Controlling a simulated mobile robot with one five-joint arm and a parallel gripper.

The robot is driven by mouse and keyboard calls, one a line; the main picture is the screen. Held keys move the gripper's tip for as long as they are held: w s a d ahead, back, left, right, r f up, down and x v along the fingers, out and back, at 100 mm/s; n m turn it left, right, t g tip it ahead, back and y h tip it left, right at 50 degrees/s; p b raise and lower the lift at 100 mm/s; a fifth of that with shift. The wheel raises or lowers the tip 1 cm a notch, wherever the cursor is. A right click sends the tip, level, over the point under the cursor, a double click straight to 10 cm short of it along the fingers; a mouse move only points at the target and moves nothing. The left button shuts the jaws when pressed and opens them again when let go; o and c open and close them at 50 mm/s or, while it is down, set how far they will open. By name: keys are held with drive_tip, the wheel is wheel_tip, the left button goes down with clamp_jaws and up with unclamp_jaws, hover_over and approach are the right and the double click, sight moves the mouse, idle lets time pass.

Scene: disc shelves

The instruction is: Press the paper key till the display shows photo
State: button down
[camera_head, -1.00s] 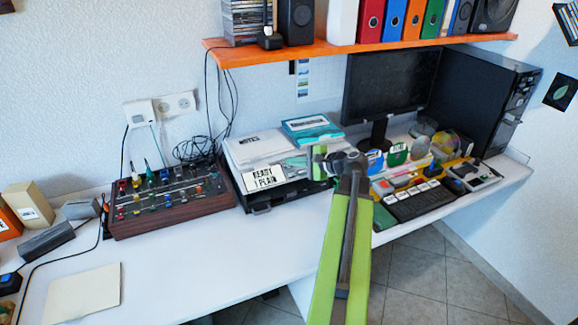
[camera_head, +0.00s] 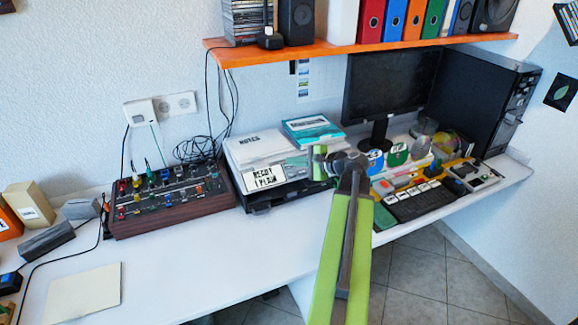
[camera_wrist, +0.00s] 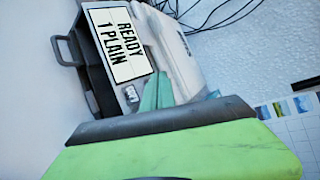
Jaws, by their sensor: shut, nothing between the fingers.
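The printer (camera_head: 262,148) stands on the desk, a pale grey machine with a lit display (camera_head: 264,178). In the wrist view the display (camera_wrist: 118,44) is turned on its side and reads "READY 1 PLAIN". A small silvery key (camera_wrist: 132,95) sits beside the display on the panel; I cannot read a label on it. My gripper (camera_head: 301,161) is at the right part of the printer's front. In the wrist view its shut, empty teal fingers (camera_wrist: 157,90) point at the panel, just beside the key. I cannot tell whether they touch the panel.
A teal-and-white box (camera_head: 313,130) lies on the printer's top. A control box with knobs (camera_head: 165,200) stands to the left. A keyboard (camera_head: 420,202) and discs are to the right. An orange shelf (camera_head: 340,48) hangs above. The desk in front of the printer is clear.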

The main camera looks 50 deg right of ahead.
drive_tip(key=shift+w+d+f+b, duration=0.1)
drive_tip(key=shift+w+f+b, duration=0.15)
drive_tip(key=shift+f+b, duration=0.1)
drive_tip(key=shift+w+f+b, duration=0.2)
drive_tip(key=shift+f+b, duration=0.2)
idle(0.6)
drive_tip(key=shift+r, duration=0.1)
drive_tip(key=shift+s+r+p, duration=0.35)
drive_tip(key=shift+r+p, duration=0.3)
drive_tip(key=shift+p, duration=0.1)
drive_tip(key=r+p, duration=0.1)
drive_tip(key=s+r+p, duration=0.1)
drive_tip(key=r+p, duration=0.1)
drive_tip(key=s+a+r+p, duration=0.1)
drive_tip(key=shift+s+r, duration=0.15)
drive_tip(key=shift+r, duration=0.05)
idle(0.9)
